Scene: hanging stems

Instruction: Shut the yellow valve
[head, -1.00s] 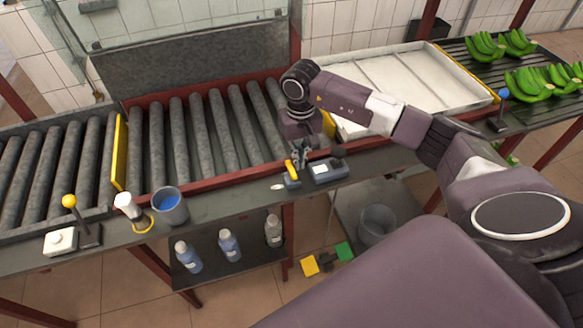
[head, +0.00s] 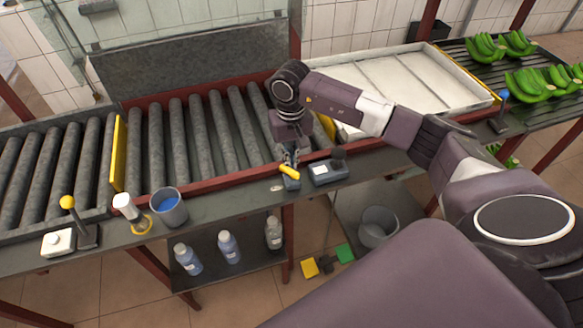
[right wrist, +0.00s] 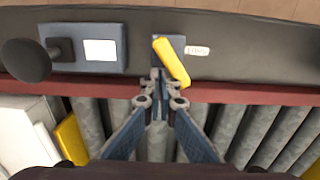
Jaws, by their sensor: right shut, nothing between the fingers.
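The yellow valve handle (head: 289,172) sits on a small blue-grey block on the table's front ledge. It also shows in the right wrist view (right wrist: 171,61), slanting across its block. My right gripper (head: 289,160) is shut and empty, its fingertips pointing down right beside the handle. In the right wrist view the closed fingertips (right wrist: 157,76) are at the handle's left side, close to its lower part; whether they touch it I cannot tell. My left gripper is not in view.
A grey box with a white label and dark knob (head: 328,170) stands just right of the valve. A bucket (head: 169,209), a yellow-knobbed lever (head: 70,205) and a white-buttoned box (head: 58,242) stand further left. Rollers (head: 200,140) lie behind.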

